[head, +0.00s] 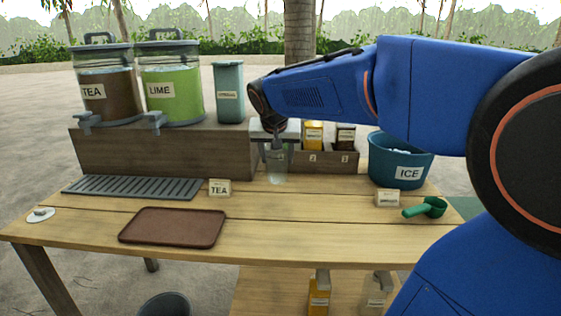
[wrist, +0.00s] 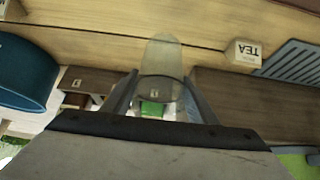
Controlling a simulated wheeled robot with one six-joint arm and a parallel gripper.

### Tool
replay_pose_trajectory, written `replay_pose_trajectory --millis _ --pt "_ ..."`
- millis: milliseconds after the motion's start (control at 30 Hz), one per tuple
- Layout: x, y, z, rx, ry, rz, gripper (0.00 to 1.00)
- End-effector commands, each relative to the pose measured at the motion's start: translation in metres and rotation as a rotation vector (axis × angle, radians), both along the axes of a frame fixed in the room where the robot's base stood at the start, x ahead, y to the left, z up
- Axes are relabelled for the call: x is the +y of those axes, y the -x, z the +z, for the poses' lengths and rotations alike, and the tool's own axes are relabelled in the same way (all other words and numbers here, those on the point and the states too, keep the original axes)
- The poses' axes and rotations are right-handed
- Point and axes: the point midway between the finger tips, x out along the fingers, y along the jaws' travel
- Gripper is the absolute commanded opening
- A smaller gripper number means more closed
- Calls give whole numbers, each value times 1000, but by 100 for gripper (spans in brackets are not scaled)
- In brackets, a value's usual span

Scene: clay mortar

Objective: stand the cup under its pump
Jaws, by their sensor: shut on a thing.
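A clear cup (head: 277,168) is between the fingers of my gripper (head: 276,146), in front of the wooden riser. It looks upright in the head view; whether its base touches the table I cannot tell. In the wrist view the cup (wrist: 161,58) shows between the two fingers (wrist: 158,88). A yellow-labelled bottle (head: 313,135) and a dark bottle (head: 346,138) stand in a wooden rack (head: 343,160) to the right of the cup. My arm hides part of what is above them, so I cannot make out their pumps clearly.
TEA (head: 106,92) and LIME (head: 171,90) dispensers and a teal canister (head: 228,92) stand on the riser (head: 150,155). Also there: a drip grille (head: 132,187), TEA card (head: 220,188), brown tray (head: 172,227), ICE bucket (head: 400,160), another card (head: 388,198), green scoop (head: 426,208). The front-middle table is clear.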

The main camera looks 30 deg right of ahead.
Motion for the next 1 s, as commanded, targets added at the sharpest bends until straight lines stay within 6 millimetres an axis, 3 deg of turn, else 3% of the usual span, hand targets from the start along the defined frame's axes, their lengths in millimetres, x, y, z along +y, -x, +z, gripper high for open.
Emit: replay_pose_trajectory --millis 500,800,1000 --pt "-61 -90 0 0 0 -1 31" --pt "-82 -121 -2 1 -1 0 31" --pt "-80 -119 -24 0 0 0 31"
